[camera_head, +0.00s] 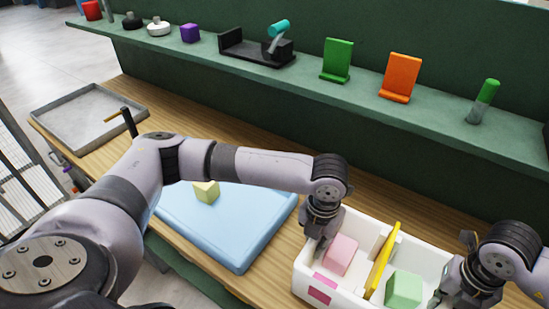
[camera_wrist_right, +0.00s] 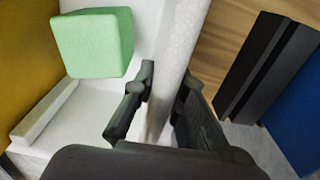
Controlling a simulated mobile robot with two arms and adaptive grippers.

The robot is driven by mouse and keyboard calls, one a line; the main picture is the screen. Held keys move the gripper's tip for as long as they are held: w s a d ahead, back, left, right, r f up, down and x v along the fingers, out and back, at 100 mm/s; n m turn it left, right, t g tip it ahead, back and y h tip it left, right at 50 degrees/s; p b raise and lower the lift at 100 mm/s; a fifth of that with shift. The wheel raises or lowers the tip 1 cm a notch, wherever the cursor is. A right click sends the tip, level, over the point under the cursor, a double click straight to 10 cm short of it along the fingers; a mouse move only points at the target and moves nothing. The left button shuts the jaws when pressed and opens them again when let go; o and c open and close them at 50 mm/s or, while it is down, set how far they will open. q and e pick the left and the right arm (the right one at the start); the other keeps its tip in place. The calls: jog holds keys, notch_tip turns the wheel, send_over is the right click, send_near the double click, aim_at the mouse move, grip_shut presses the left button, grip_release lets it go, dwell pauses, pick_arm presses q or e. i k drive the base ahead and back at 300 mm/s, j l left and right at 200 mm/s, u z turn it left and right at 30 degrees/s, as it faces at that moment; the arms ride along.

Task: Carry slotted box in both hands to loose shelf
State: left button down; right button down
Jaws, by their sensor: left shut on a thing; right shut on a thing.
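The slotted box is a white open box (camera_head: 301,272) on the wooden bench at the lower right of the head view. It holds a pink block (camera_head: 341,255), an upright yellow divider (camera_head: 382,262) and a green block (camera_head: 404,290). My left gripper (camera_head: 322,240) is shut on the box's left end wall. My right gripper (camera_head: 452,283) is at the box's right end. In the right wrist view the fingers (camera_wrist_right: 160,105) straddle the white wall (camera_wrist_right: 185,40), with the green block (camera_wrist_right: 92,43) inside. The loose shelf is not one I can pick out for sure.
A green shelf (camera_head: 230,66) runs behind the bench with several items, including green and orange stands (camera_head: 400,77). A light blue mat (camera_head: 235,235) with a yellow block (camera_head: 206,191) lies left of the box. A grey tray (camera_head: 85,115) is at the far left.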

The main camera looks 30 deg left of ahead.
aim_at(87, 122)
jog(key=k, duration=0.45)
jog(key=k+u, duration=0.1)
jog(key=u, duration=0.3)
jog(key=k+u, duration=0.1)
jog(key=u, duration=2.65)
jog(key=i+l+u, duration=0.2)
jog(key=i, duration=0.25)
jog(key=i+l+u, duration=0.2)
jog(key=i, duration=0.2)
jog(key=i+l, duration=0.15)
jog(key=i, duration=0.2)
jog(key=i+l, duration=0.15)
jog(key=i, duration=0.25)
jog(key=i+l, duration=0.15)
jog(key=i, duration=1.4)
jog(key=z, duration=0.35)
jog(key=i+z, duration=0.15)
jog(key=z, duration=0.25)
jog(key=j+z, duration=0.1)
jog(key=z, duration=0.25)
jog(key=i, duration=0.05)
